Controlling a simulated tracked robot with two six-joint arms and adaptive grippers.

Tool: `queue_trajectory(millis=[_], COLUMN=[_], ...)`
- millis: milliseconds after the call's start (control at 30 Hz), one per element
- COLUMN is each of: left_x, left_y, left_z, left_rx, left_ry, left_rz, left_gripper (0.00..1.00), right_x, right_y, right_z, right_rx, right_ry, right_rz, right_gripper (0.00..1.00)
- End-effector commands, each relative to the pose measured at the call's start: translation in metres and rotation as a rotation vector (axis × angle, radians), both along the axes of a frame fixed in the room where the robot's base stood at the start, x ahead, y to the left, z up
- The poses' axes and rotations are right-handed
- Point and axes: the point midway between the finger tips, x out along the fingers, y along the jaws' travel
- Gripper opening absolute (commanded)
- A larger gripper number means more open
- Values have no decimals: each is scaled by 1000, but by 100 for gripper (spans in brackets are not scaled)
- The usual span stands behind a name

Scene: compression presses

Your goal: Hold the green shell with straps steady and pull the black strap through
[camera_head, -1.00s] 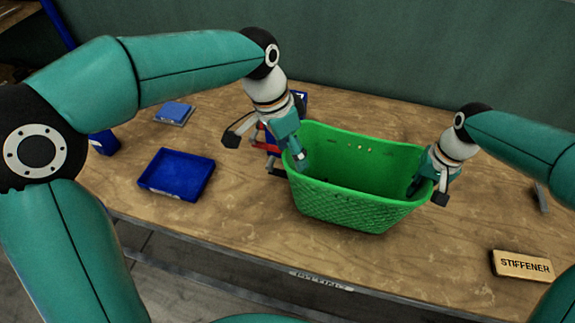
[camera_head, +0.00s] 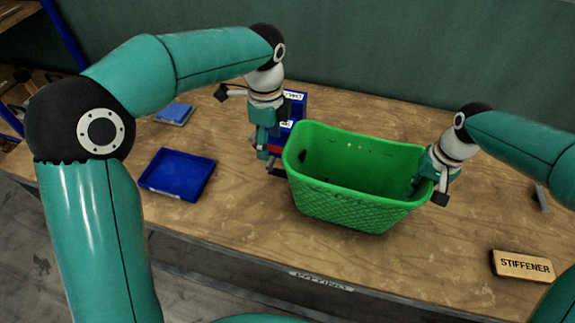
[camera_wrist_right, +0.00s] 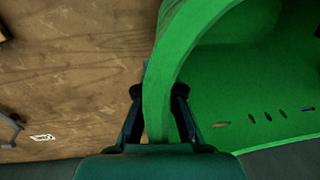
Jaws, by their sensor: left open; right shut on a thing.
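The green shell (camera_head: 350,205) is a basket-like tub standing upright on the table, with small holes in its back wall. My right gripper (camera_head: 422,182) is shut on the rim at its right end. The right wrist view shows the fingers (camera_wrist_right: 160,100) on both sides of the green shell's wall (camera_wrist_right: 185,60). Slots show in the shell's wall there. My left gripper (camera_head: 265,152) is open, apart from the shell, just beyond its left end and pointing down. No black strap can be made out in these views.
A blue tray (camera_head: 178,174) lies on the wooden table (camera_head: 240,225) at the left. A small blue box (camera_head: 174,112) lies behind it. A block marked STIFFENER (camera_head: 522,265) lies at the right. The front middle is clear.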

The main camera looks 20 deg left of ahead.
Motion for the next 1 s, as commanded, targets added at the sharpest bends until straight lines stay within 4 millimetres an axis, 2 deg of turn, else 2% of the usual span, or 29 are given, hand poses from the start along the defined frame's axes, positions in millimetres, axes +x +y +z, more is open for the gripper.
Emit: queue_trajectory(millis=[300, 500, 700, 1000], left_x=[-1, 0, 0, 0], left_y=[0, 0, 0, 0], left_z=[-48, -70, -79, -80], left_rx=[0, 0, 0, -1], left_ry=[4, 2, 0, 0], left_rz=[1, 1, 1, 1], left_gripper=[64, 64, 64, 64], right_x=[0, 0, 0, 0], right_y=[0, 0, 0, 0], right_z=[0, 0, 0, 0], right_rx=[0, 0, 0, 0], right_ry=[0, 0, 0, 0], right_rz=[0, 0, 0, 0], right_gripper=[0, 0, 0, 0])
